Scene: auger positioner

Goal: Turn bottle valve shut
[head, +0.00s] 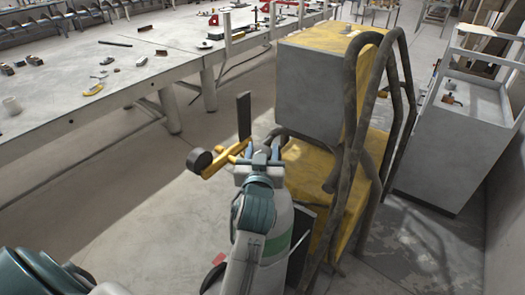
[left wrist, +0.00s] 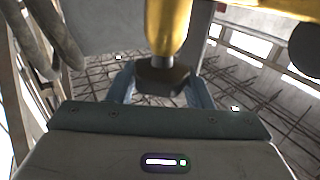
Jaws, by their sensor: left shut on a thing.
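The yellow bottle valve (head: 227,157) sits at the top of the pale gas bottle (head: 303,228), which has a green band and is partly hidden by my left arm. A dark round end piece (head: 199,160) sticks out at the valve's left. My left gripper (head: 261,155) is at the valve's right part. In the left wrist view, the valve's yellow body (left wrist: 168,25) ends in a dark faceted knob (left wrist: 163,77) between the fingers of my left gripper (left wrist: 160,90), which is shut on it. My right gripper is out of view.
A yellow and grey welding cart (head: 318,82) with dark hoses (head: 358,110) stands right behind the bottle. A long workbench (head: 150,65) with scattered tools is at the left and back. A grey cabinet (head: 445,150) stands at the right. The floor (head: 130,205) at the left is clear.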

